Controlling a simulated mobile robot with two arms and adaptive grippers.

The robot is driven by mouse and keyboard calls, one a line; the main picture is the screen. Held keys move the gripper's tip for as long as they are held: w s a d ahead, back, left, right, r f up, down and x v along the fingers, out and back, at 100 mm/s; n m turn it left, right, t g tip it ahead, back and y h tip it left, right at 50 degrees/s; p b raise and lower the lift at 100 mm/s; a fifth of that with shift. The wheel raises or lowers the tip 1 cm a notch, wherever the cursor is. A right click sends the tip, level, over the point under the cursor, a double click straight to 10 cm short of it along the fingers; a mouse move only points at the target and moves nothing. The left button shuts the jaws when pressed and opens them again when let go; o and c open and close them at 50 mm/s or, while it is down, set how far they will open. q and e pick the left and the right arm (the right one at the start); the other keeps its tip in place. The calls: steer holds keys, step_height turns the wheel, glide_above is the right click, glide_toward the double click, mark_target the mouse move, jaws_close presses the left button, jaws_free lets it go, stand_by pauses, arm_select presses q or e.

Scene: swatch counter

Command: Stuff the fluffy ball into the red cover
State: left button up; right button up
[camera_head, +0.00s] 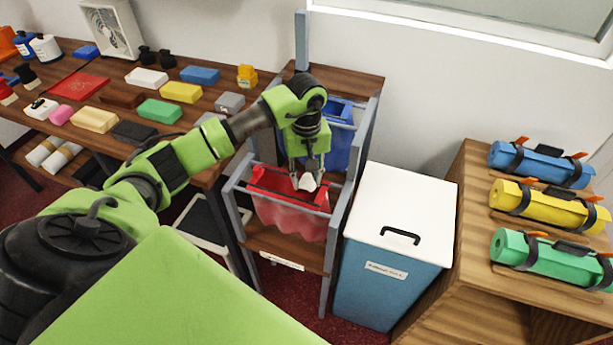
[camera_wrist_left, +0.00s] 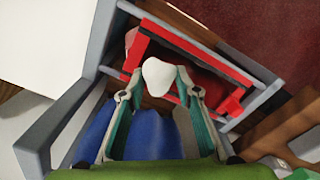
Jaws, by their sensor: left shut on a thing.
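The red cover (camera_head: 262,205) hangs in a grey rack frame, with its red-rimmed mouth facing up. The white fluffy ball (camera_head: 307,182) is between the fingertips of my left gripper (camera_head: 307,172), which is shut on it. The ball is at the mouth of the red cover. In the left wrist view the ball (camera_wrist_left: 158,77) sits between the fingertips (camera_wrist_left: 160,90), over the opening framed by the red rim (camera_wrist_left: 200,50). Whether the ball is below the rim is hard to tell. My right gripper is not in view.
A blue cover (camera_head: 340,135) hangs behind the red one in the same grey rack (camera_head: 335,215). A blue bin with a white lid (camera_head: 400,200) stands to the right. Swatches lie on the counter (camera_head: 130,100) at the left. Rolled coloured bundles (camera_head: 545,205) lie on a cabinet at the right.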

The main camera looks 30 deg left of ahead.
arm_select(q)
steer(key=shift+f+b, duration=0.15)
steer(key=shift+b, duration=0.2)
stand_by(0.4)
steer(key=o, duration=1.3)
steer(key=shift+r+p, duration=1.75)
steer(key=shift+r, duration=1.3)
